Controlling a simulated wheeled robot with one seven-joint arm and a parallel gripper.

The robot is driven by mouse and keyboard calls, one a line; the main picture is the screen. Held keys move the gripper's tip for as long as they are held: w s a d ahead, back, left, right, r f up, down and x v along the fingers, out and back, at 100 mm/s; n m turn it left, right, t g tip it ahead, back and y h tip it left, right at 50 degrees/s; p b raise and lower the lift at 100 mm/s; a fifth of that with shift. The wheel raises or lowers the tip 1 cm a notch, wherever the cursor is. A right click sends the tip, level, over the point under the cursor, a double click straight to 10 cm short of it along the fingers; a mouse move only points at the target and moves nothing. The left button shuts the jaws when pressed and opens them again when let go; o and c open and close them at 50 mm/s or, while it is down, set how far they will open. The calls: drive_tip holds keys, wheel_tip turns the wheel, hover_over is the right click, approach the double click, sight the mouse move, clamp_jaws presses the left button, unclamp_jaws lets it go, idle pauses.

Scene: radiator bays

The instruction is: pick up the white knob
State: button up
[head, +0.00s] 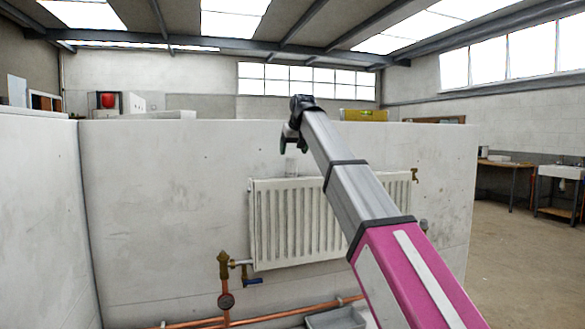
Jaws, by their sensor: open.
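A small pale upright shape (291,166), which looks like the white knob, stands at the top edge of the white radiator (285,222), left of its middle. It is faint against the pale wall, so its exact form is hard to tell. My dark gripper (292,147) points downward just above this shape, open. I cannot tell from this view whether the fingers are around the knob or short of it. My arm covers part of the radiator.
The bay wall (160,200) stands behind the radiator. A brass valve (223,262) with a gauge and copper pipes (260,318) is at lower left. A grey tray (338,318) lies below. A yellow level (363,115) sits on the wall top. Open floor lies right.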

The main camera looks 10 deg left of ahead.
sight(290, 163)
drive_tip(key=x, duration=0.4)
drive_tip(key=s+x, duration=0.1)
drive_tip(key=x, duration=0.1)
drive_tip(key=shift+w+f, duration=0.15)
drive_tip(key=shift+f, duration=0.35)
drive_tip(key=c, duration=1.1)
drive_tip(key=shift+r, duration=0.1)
